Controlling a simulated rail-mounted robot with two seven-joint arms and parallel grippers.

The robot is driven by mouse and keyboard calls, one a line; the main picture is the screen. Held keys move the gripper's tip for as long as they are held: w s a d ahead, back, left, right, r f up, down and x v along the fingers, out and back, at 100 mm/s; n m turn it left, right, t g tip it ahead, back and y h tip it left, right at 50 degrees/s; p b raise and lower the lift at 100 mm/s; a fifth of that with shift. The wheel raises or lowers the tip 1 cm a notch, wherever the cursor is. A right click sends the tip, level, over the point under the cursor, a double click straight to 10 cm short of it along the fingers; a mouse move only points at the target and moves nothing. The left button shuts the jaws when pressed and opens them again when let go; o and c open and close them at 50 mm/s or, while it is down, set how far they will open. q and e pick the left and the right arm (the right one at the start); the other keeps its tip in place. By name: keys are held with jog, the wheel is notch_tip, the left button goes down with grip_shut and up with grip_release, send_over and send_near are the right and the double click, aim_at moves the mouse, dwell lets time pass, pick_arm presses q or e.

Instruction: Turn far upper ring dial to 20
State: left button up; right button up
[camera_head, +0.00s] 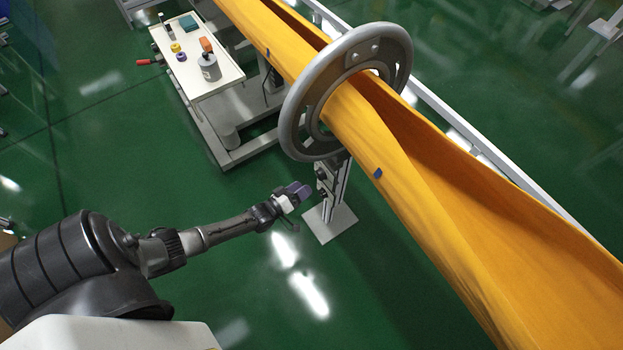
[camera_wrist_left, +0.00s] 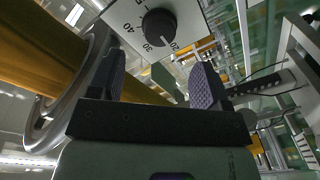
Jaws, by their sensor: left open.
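The grey ring (camera_head: 345,85) stands around the yellow felt tube (camera_head: 470,240) on a metal post. Small dark knobs (camera_head: 321,174) show on the post's near side below the ring. In the left wrist view a black round dial (camera_wrist_left: 159,26) sits on a white plate with printed numbers, among them 20, 30 and 40. My left gripper (camera_head: 295,193) is open and empty, just left of the post. In the wrist view its fingers (camera_wrist_left: 158,78) lie either side below the dial, apart from it. My right gripper is out of view.
A white cart (camera_head: 215,85) with small bottles and blocks stands behind, left of the ring. The post's foot plate (camera_head: 330,224) rests on the green floor. A pale rail runs behind the tube.

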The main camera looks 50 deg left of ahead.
pick_arm(q)
jog(key=s+p, duration=0.1)
jog(key=s, duration=0.5)
jog(key=shift+s, duration=0.35)
dwell(0.4)
